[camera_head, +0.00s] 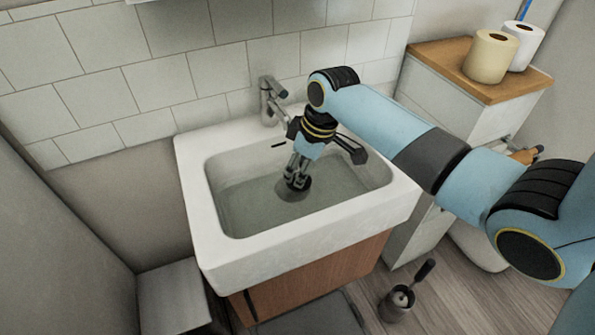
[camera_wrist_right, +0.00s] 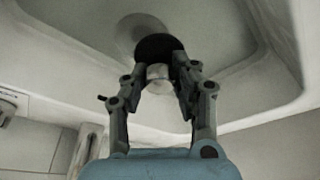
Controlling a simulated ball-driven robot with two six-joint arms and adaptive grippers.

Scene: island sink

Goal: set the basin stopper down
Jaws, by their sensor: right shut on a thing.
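The basin stopper is a dark round disc with a short metal knob. In the right wrist view the disc (camera_wrist_right: 158,44) sits just beyond my right fingertips, which are closed on the knob (camera_wrist_right: 158,73). In the head view my right gripper (camera_head: 297,174) points down into the white basin (camera_head: 212,225), with the dark stopper (camera_head: 290,190) at its tips. I cannot tell whether the stopper touches the basin floor. A round grey patch (camera_wrist_right: 138,27) shows beside the disc in the wrist view; it may be the drain or a shadow. My left gripper is out of view.
A metal faucet (camera_head: 268,100) stands at the basin's back rim, close behind my right gripper. The tiled wall (camera_head: 150,80) rises behind. A cabinet with a wooden top (camera_head: 480,75) and two paper rolls (camera_head: 490,57) is at right. A brush holder (camera_head: 397,303) stands on the floor.

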